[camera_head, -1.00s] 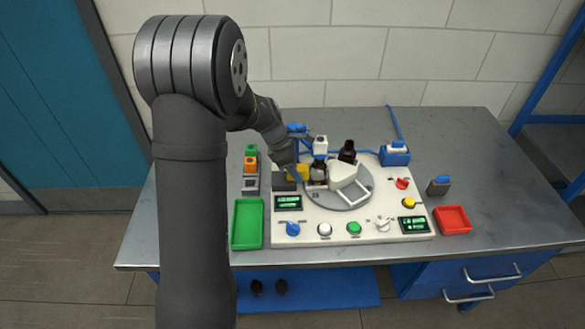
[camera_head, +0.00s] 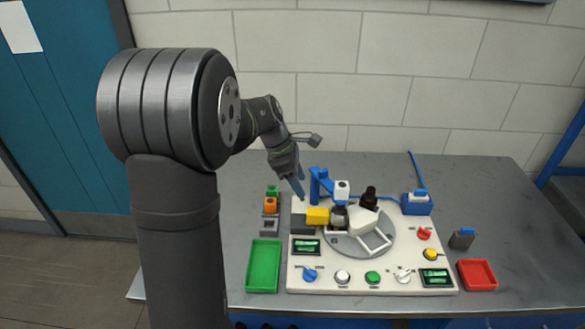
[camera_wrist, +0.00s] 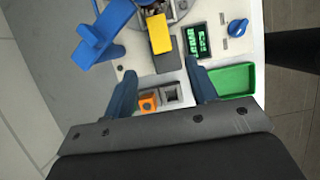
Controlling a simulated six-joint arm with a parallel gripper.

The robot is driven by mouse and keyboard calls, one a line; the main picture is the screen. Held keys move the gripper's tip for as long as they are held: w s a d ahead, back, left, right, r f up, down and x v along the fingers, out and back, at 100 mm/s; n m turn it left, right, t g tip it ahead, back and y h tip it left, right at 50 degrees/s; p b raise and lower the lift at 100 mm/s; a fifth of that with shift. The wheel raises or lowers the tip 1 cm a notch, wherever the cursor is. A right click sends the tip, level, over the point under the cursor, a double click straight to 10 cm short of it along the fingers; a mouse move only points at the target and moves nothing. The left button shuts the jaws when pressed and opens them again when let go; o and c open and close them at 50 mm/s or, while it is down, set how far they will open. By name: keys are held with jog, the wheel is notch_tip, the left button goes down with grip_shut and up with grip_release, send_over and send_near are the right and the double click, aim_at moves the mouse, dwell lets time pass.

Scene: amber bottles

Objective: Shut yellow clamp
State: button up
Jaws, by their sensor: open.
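The yellow clamp (camera_head: 317,215) is a yellow block beside a dark grey block (camera_head: 302,222), at the left edge of the round grey turntable (camera_head: 346,245). It also shows in the wrist view (camera_wrist: 160,34). An amber bottle (camera_head: 338,222) stands just right of the yellow block, and a second dark bottle (camera_head: 368,200) stands behind the white part on the turntable. My gripper (camera_head: 299,186) is above and behind the yellow block, apart from it. In the wrist view its blue-grey fingers (camera_wrist: 161,68) are spread with nothing held between them.
A blue post with an arm (camera_head: 318,184) rises close right of my gripper. Green, orange and grey blocks (camera_head: 270,206) stand left of the white panel (camera_head: 325,280). A green tray (camera_head: 264,265) lies front left, a red tray (camera_head: 477,274) right. The back left table is clear.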

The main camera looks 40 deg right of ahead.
aim_at(312, 211)
jog(key=shift+v, duration=2.15)
jog(key=shift+f, duration=0.1)
jog(key=x, duration=1.7)
jog(key=shift+f, duration=0.2)
jog(key=shift+w+a+r, duration=0.1)
jog(key=shift+w+a, duration=0.25)
